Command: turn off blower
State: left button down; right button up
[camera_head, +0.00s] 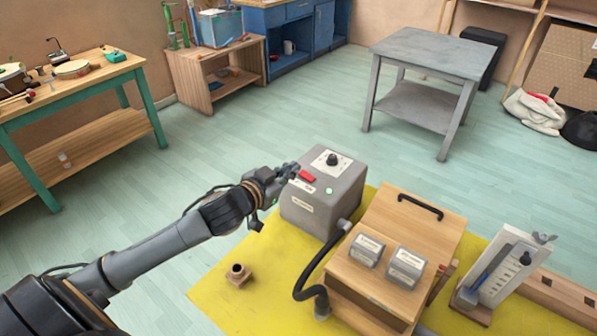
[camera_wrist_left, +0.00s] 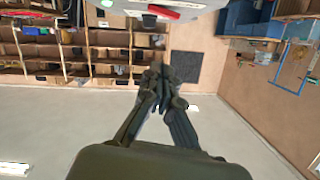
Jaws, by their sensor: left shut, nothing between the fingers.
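The blower is a grey box (camera_head: 324,206) on the yellow mat. A black knob (camera_head: 332,160) on a white plate, a red switch (camera_head: 307,176) and a small pale green light (camera_head: 329,190) are on its top. My left gripper (camera_head: 292,171) is shut and empty, at the box's left top edge just beside the red switch. I cannot tell whether it touches. In the left wrist view my shut fingers (camera_wrist_left: 158,72) point toward the red switch (camera_wrist_left: 163,12) at the top edge. My right gripper is out of view.
A black hose (camera_head: 311,275) runs from the blower to a wooden box (camera_head: 412,230) carrying two grey blocks. A small wooden block (camera_head: 239,276) with a dark top sits on the yellow mat (camera_head: 222,297). A white panel stand (camera_head: 507,265) is at right. The mat's left part is mostly clear.

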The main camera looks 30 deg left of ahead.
pick_arm(q)
send_over(297, 183)
jog(key=d, duration=0.1)
jog(key=shift+f+p, duration=0.4)
jog(key=f, duration=0.3)
jog(key=shift+w+a+f, duration=0.1)
jog(key=shift+a+f, duration=0.25)
jog(key=shift+f, duration=0.25)
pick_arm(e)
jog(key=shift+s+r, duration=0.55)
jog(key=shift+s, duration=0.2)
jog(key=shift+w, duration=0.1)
pick_arm(q)
jog(key=shift+a+f+n+p, duration=0.2)
jog(key=shift+f+n+p, duration=0.15)
jog(key=shift+n+p, duration=0.15)
jog(key=shift+f, duration=0.15)
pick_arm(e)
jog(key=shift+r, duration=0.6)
